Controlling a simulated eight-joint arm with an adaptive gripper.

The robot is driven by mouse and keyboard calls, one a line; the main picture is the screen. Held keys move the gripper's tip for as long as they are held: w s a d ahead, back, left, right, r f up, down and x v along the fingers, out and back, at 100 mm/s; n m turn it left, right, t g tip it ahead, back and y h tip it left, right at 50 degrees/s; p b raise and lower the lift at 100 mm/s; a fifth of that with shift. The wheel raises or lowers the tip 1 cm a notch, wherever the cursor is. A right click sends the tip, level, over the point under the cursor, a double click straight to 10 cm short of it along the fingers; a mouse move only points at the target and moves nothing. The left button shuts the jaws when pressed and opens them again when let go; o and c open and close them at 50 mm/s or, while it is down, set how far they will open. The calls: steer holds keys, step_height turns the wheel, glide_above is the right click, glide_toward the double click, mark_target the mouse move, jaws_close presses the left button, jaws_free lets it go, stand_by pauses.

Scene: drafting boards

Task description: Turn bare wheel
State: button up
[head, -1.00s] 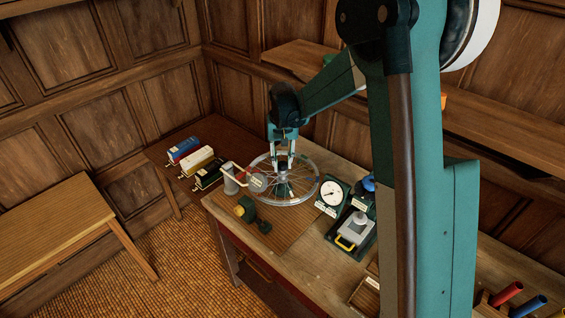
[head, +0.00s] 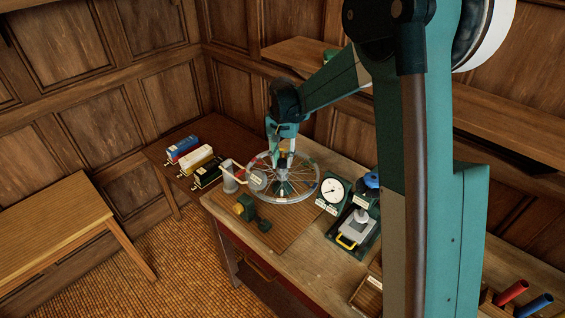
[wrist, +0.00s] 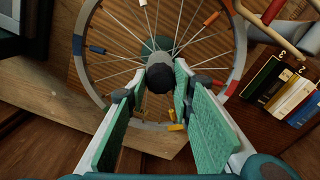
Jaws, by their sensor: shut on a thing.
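The bare spoked wheel (head: 286,201) lies flat on its stand on the bench. A dark round knob (wrist: 160,77) stands at the wheel's centre. My gripper (head: 281,165) points down over the hub, and in the wrist view its green-padded fingers (wrist: 158,88) are closed on either side of the knob. The exact contact at the fingertips is partly hidden.
A dial gauge (head: 332,190) stands close right of the wheel, beside a device with a yellow handle (head: 347,242). A green clamp-like block (head: 246,209) is in front. A grey cylinder (head: 228,177) stands left, near blue, white and black boxes (head: 207,173).

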steer(key=m+b, duration=0.2)
steer(key=m, duration=0.2)
steer(key=shift+f+m, duration=0.1)
steer(key=shift+m, duration=0.2)
steer(key=m+b, duration=0.1)
steer(key=m, duration=0.4)
steer(key=shift+b, duration=0.4)
steer(key=m+b, duration=0.1)
steer(key=m, duration=0.4)
steer(key=shift+m, duration=0.4)
steer(key=m+b, duration=0.1)
steer(key=m, duration=0.3)
steer(key=shift+s, duration=0.1)
steer(key=shift+m, duration=0.3)
steer(key=o, duration=1.2)
steer(key=shift+r, duration=6.15)
